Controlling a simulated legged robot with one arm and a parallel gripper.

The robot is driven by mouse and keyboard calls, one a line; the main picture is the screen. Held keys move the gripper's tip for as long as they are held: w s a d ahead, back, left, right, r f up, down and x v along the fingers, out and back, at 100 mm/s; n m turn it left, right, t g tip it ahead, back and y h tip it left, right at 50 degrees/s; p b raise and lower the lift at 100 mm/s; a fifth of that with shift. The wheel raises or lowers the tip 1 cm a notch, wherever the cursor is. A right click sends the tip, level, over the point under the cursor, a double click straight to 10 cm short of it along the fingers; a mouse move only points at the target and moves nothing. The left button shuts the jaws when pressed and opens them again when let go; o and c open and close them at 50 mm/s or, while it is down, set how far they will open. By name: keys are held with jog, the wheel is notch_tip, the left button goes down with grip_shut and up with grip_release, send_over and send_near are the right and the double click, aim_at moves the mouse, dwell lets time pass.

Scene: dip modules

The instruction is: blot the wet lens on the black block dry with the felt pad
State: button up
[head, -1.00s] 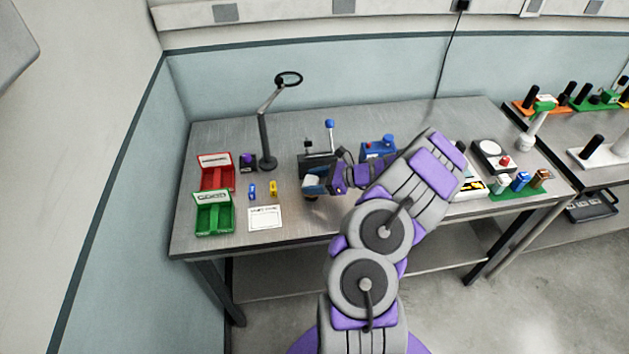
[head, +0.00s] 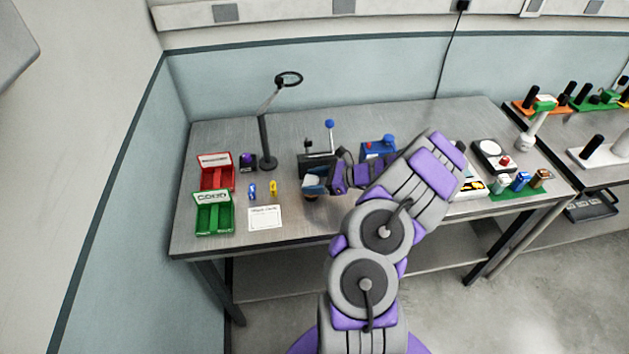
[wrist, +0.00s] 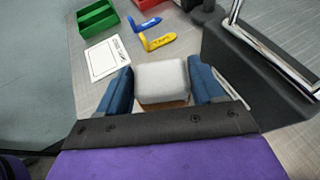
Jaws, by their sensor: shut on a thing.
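The black block (head: 248,168) stands at the back left of the bench, beside the foot of the magnifier stand. A purple lens (head: 248,158) shows on it; I cannot make out the wetness. My gripper (head: 315,186) is right of the block, low over the front middle of the bench. In the wrist view its blue fingers (wrist: 162,88) are shut on the felt pad (wrist: 161,75), a pale grey block with a brown underside. The block and lens are not seen in the wrist view.
A magnifier stand (head: 266,140) and a black lever press (head: 312,159) stand nearby. Red (head: 216,180) and green (head: 213,220) trays, a blue piece (head: 252,191), a yellow piece (head: 273,188) and a white card (head: 265,218) lie left of my gripper. A blue box (head: 377,148) sits behind my arm.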

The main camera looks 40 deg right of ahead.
jog(key=shift+r, duration=0.1)
jog(key=shift+r+p, duration=3.3)
jog(key=shift+r, duration=0.65)
jog(key=shift+f, duration=0.15)
jog(key=shift+d+f+b, duration=0.1)
jog(key=shift+f+b, duration=1.2)
jog(key=shift+f, duration=2.1)
jog(key=shift+s+f, duration=0.1)
jog(key=shift+f, duration=0.4)
jog(key=shift+r+p, duration=2.85)
jog(key=shift+r, duration=1.2)
